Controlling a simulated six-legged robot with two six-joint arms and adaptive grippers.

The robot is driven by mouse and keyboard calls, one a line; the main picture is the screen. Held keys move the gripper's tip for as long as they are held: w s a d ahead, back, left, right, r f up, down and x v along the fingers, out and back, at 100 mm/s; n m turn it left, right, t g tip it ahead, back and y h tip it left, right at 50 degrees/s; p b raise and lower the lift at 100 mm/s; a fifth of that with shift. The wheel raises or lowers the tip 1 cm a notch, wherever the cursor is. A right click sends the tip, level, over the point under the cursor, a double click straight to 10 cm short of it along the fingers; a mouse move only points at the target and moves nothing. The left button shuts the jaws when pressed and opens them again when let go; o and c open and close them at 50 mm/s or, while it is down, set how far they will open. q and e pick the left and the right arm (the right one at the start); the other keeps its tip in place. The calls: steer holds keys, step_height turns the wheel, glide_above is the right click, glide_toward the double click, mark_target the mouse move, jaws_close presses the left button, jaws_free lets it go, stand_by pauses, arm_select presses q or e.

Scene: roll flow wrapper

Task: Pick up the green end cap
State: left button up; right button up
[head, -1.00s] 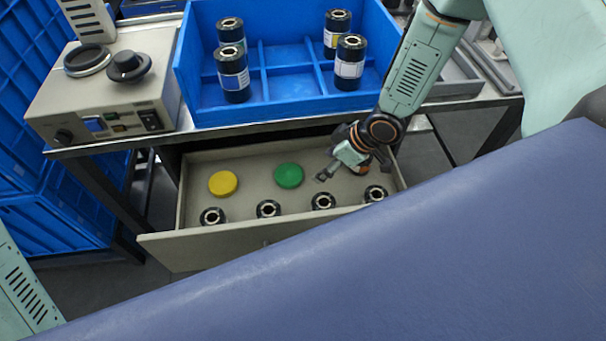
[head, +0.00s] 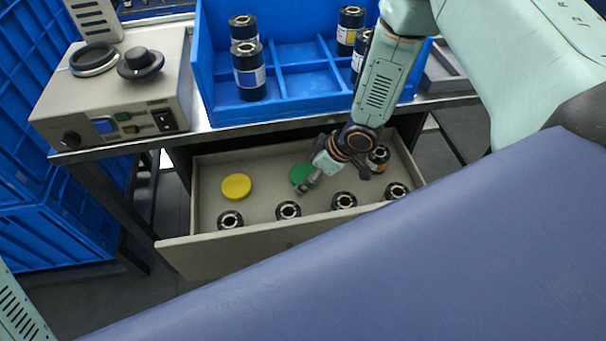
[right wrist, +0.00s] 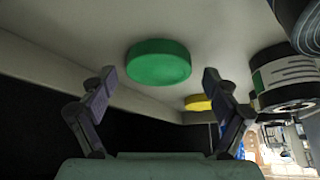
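The green end cap (head: 299,174) is a round disc lying in the open drawer, partly hidden behind my right gripper in the head view. In the right wrist view the green end cap (right wrist: 158,62) shows whole, beyond and between the two spread fingertips. My right gripper (head: 306,188) is over the drawer, close to the cap. In the right wrist view the right gripper (right wrist: 158,78) is open, with nothing between its fingers. My left gripper is outside the head view.
A yellow cap (head: 236,187) lies left of the green one. Several black rolls (head: 288,211) stand in the drawer (head: 262,234), mostly along its front. A blue divided bin (head: 297,104) with more rolls stands on the table above. A beige machine (head: 118,105) is at left.

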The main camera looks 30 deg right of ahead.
steer(key=shift+d+f, duration=0.1)
steer(key=c, duration=0.6)
steer(key=shift+s+d+r+p, duration=0.2)
steer(key=shift+d+r+p, duration=0.1)
steer(key=shift+r, duration=0.1)
steer(key=shift+s+d+r+p, duration=1.25)
steer(key=shift+s+d, duration=0.2)
steer(key=shift+s, duration=0.2)
steer(key=shift+s+d+r+p, duration=1.2)
steer(key=shift+s+d+p, duration=0.15)
steer(key=shift+s, duration=0.35)
steer(key=shift+s+d+r+p, duration=1.25)
steer(key=shift+s+d, duration=0.25)
steer(key=shift+s, duration=0.15)
